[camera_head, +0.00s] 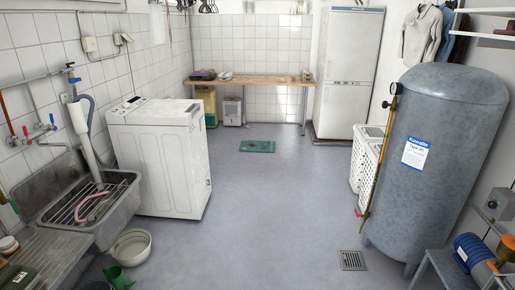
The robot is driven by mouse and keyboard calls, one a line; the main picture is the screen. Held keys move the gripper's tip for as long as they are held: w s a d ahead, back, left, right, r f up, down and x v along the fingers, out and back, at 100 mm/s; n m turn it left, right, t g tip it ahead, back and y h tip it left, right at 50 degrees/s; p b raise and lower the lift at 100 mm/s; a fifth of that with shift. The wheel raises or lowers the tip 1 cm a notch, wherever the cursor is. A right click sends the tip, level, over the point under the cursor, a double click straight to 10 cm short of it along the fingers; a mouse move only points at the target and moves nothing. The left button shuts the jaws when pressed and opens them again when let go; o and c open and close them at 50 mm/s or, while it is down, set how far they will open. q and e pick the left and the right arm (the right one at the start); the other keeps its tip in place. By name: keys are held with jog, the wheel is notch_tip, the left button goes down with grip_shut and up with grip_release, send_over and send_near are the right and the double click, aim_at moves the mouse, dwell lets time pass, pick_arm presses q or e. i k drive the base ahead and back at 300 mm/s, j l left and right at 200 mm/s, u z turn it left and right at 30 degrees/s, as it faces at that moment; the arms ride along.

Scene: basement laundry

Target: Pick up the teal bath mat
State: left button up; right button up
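The teal bath mat (257,146) lies flat on the grey floor in the middle distance. It is a small rectangle in front of the wooden-topped table and right of the white washing machine. Nothing covers it. Neither of my grippers shows in the head view.
A white washing machine (162,158) and a stone sink (90,205) stand on the left. A large grey tank (436,165) and white baskets (366,165) stand on the right. A wooden table (245,80) and fridge (347,70) are at the back. The floor between is clear.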

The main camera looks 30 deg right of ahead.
aim_at(246, 146)
jog(key=i+l+z, duration=0.25)
jog(key=i+l, duration=0.2)
jog(key=i, duration=0.15)
jog(key=i+l+z, duration=0.3)
jog(key=i, duration=0.3)
jog(key=i+l+z, duration=0.25)
jog(key=i, duration=0.4)
jog(key=i+z, duration=0.3)
jog(key=i, duration=4.7)
jog(key=j, duration=0.1)
